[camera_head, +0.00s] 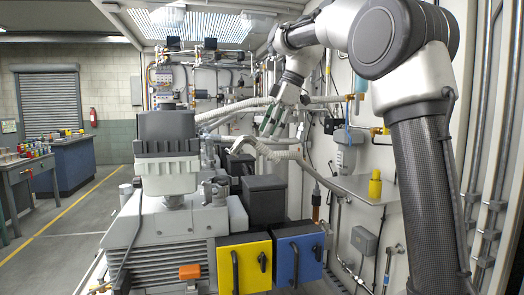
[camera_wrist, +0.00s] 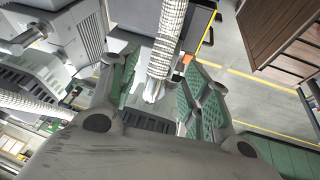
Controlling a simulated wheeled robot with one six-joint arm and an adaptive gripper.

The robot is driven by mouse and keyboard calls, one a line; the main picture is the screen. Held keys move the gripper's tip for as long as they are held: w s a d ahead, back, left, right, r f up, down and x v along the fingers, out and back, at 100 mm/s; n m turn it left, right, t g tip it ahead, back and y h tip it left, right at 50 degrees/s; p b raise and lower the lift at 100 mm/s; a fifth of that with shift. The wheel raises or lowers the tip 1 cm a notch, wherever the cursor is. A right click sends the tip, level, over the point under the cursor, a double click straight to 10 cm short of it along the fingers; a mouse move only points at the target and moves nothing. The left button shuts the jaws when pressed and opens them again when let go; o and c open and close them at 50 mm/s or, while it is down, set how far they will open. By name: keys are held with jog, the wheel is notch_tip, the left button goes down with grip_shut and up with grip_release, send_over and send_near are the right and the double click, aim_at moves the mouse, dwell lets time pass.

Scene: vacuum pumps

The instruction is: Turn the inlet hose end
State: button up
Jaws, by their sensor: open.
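A white ribbed hose (camera_wrist: 168,40) comes down from the top of the wrist view and ends in a smooth metallic end (camera_wrist: 153,90). That hose end lies between the spread green-padded fingers of my gripper (camera_wrist: 160,84), with a visible gap to the right finger; whether the left finger touches it I cannot tell. In the head view my gripper (camera_head: 271,127) points down in the middle of the picture, beside pale ribbed hoses (camera_head: 275,152). One of these bends to an end (camera_head: 238,146) left of the gripper. The fingers are open and hold nothing.
A grey vacuum pump (camera_head: 165,240) stands at front left, with a yellow box (camera_head: 244,268) and a blue box (camera_head: 298,258) in front. A wall shelf (camera_head: 362,187) carries a yellow bottle (camera_head: 375,185). Pipes line the right wall. The floor at left is free.

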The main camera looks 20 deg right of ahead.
aim_at(262, 149)
jog(key=x, duration=0.7)
grip_shut()
